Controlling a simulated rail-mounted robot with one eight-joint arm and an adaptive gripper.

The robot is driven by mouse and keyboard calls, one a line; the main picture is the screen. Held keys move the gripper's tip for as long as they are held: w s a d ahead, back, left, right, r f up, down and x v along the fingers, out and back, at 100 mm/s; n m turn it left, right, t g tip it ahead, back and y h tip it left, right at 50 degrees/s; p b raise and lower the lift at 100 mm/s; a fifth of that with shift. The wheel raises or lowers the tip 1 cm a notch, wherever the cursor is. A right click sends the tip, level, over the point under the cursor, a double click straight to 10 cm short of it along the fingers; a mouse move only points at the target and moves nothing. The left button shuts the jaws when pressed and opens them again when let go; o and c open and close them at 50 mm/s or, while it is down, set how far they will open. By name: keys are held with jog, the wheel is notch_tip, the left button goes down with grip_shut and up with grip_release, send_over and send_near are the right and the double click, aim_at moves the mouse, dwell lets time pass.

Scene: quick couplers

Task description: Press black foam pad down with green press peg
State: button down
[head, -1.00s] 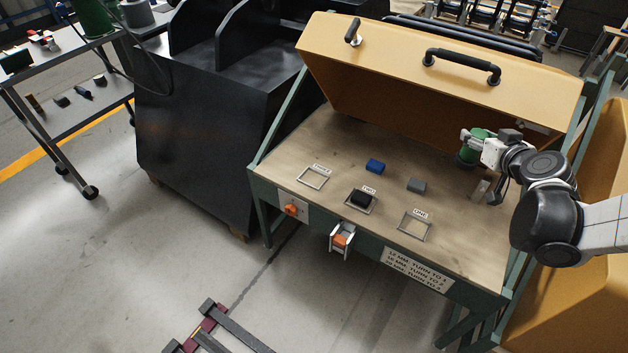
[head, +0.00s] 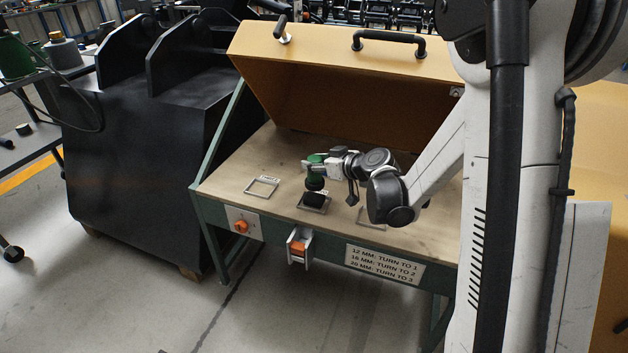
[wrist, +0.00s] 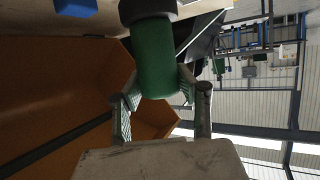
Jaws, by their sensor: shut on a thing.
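The green press peg (head: 316,159) is upright in my gripper (head: 311,166), with its dark round lower end downward. In the wrist view the peg's green body (wrist: 155,62) sits between both fingers of my gripper (wrist: 157,90). The black foam pad (head: 314,199) lies in the middle square frame on the bench, directly below the peg. The peg's dark end is just over the pad; I cannot tell whether they touch. The pad is not clearly seen in the wrist view.
An empty square frame (head: 262,188) lies left of the pad. Another frame (head: 371,224) at right is partly hidden by my arm. A blue block (wrist: 75,7) shows in the wrist view. The raised yellow hood (head: 340,75) stands behind the bench.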

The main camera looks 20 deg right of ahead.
aim_at(320, 175)
jog(key=shift+w+f+b, duration=0.25)
jog(key=shift+f+b, duration=0.05)
jog(key=shift+f, duration=0.55)
jog(key=shift+f+b, duration=0.7)
jog(key=shift+b, duration=0.25)
jog(key=shift+f+b, duration=0.8)
jog(key=shift+f, duration=0.05)
dwell(0.4)
jog(key=shift+r, duration=0.1)
dwell(0.4)
jog(key=shift+r+p, duration=0.7)
jog(key=shift+r, duration=0.25)
jog(key=shift+s, duration=0.15)
